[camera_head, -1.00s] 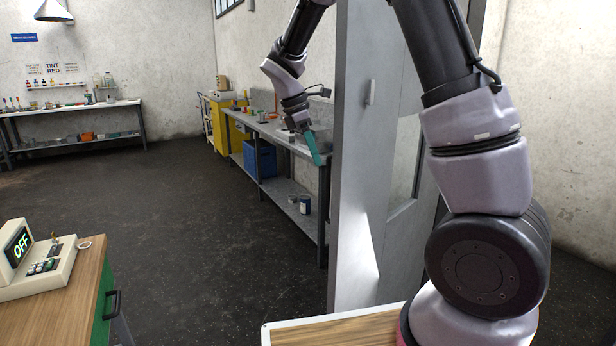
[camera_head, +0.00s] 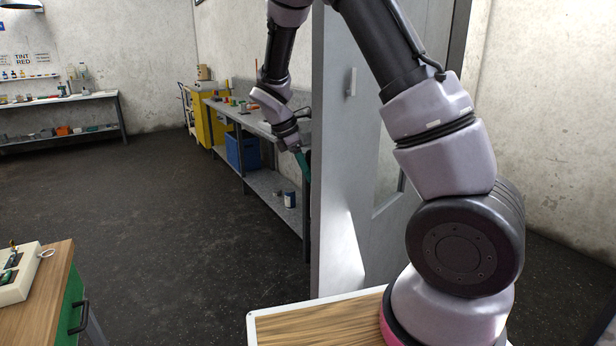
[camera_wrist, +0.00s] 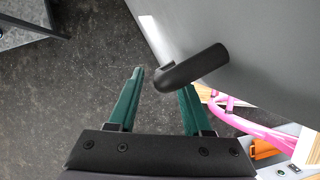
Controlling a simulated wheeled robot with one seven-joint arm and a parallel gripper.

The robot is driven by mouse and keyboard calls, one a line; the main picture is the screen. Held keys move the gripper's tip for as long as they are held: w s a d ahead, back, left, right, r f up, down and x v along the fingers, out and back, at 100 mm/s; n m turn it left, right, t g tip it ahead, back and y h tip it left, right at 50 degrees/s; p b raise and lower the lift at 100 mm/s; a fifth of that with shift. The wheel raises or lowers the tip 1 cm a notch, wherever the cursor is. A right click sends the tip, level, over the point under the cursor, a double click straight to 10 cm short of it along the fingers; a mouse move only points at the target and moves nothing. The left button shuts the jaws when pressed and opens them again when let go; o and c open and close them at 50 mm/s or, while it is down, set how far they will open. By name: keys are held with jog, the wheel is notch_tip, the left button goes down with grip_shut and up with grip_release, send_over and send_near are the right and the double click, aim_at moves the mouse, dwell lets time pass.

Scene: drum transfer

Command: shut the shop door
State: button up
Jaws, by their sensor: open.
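The shop door (camera_head: 345,200) is a tall grey panel with a window, standing open in front of my arm; my arm hides part of it. In the wrist view the grey door face (camera_wrist: 260,40) fills the upper right. A dark, rounded lever handle (camera_wrist: 197,66) sticks out from it. My gripper (camera_wrist: 160,88) is open, its two green fingers apart and empty. The handle's rounded end lies across the gap between the fingertips in that view; contact cannot be told. In the head view my gripper (camera_head: 304,165) is at the door's left edge, partly hidden behind it.
A grey workbench (camera_head: 275,188) with a blue crate (camera_head: 243,152) stands behind the gripper, left of the door. A yellow cabinet (camera_head: 203,122) is farther back. A wooden-topped bench (camera_head: 45,295) is at the lower left. The dark floor (camera_head: 180,220) between is clear.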

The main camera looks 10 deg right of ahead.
jog(key=shift+x, duration=1.1)
grip_shut()
dwell(0.7)
